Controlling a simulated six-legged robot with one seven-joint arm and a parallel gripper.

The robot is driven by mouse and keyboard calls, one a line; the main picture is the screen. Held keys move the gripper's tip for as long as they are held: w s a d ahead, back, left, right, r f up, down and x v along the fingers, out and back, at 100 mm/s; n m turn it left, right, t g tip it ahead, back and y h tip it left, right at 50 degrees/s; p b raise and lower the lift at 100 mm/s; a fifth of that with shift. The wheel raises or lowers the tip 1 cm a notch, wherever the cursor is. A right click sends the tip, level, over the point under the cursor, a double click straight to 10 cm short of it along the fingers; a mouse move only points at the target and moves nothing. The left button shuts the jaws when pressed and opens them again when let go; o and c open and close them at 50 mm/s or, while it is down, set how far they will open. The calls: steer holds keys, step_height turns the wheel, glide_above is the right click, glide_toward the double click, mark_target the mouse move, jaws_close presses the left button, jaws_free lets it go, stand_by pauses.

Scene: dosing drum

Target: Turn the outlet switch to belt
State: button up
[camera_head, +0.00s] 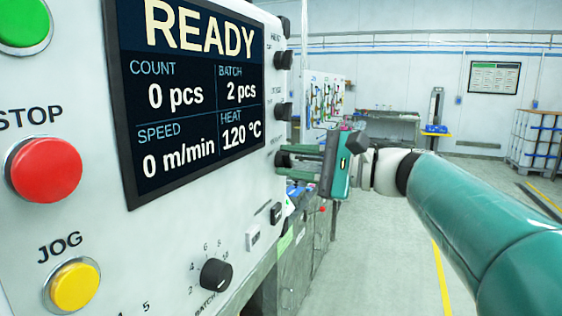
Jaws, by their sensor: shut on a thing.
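A white control panel (225,225) fills the left of the head view, seen at a steep angle. A column of black knobs runs down its right edge, with labels too small to read. My gripper (290,158) reaches in from the right, its fingers pointing left at the lowest knob of this column (281,159). The jaws are shut on that knob, and the fingers hide part of it. I cannot read which knob is the outlet switch, nor the position marks around the held one.
The screen (195,95) reads READY. A red STOP button (45,170), a yellow JOG button (74,286), a green button (22,22) and a batch dial (215,274) sit on the panel. Open floor (390,260) lies to the right, beneath my arm.

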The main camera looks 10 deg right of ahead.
steer(key=o, duration=1)
steer(key=shift+c, duration=0.2)
steer(key=v, duration=1.3)
steer(key=shift+s+d, duration=0.25)
steer(key=shift+d, duration=0.1)
